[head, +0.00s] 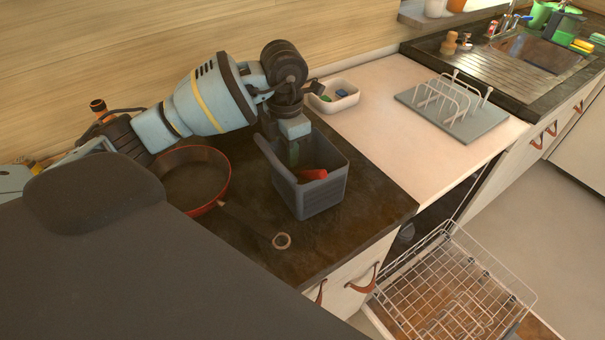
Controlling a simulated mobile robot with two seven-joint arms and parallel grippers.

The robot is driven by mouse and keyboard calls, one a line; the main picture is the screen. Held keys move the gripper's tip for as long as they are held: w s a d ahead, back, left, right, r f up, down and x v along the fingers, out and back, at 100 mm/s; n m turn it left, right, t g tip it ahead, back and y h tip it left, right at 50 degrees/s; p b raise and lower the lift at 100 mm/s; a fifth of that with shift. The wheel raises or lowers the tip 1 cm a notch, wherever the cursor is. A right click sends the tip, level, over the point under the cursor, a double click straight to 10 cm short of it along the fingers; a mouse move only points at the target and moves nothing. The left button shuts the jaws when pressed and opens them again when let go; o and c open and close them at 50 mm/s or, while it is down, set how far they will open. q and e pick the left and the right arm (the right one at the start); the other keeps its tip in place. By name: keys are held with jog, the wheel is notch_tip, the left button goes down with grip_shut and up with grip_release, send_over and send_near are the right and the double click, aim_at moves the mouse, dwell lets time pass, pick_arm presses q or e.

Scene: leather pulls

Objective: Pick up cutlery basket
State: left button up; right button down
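The cutlery basket (322,198) is a dark grey open box with a raised handle along its left side. It stands on the dark countertop, right of the frying pan. A red item (312,174) shows inside it. My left gripper (294,158) reaches down from above at the basket's far left part, close to the handle. The handle and basket hide its fingertips, so I cannot tell whether it is open or grips anything. My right gripper is out of view.
A white tray (334,97) stands behind. A dish rack (446,105) sits on the light counter, with the sink (543,52) beyond. A pulled-out wire dishwasher rack (455,290) is below right.

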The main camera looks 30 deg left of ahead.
pick_arm(q)
grip_shut()
jog(key=shift+r, duration=0.1)
notch_tip(320, 180, up, 10)
jog(key=shift+f+p, duration=0.1)
jog(key=shift+p, duration=0.2)
dwell(0.3)
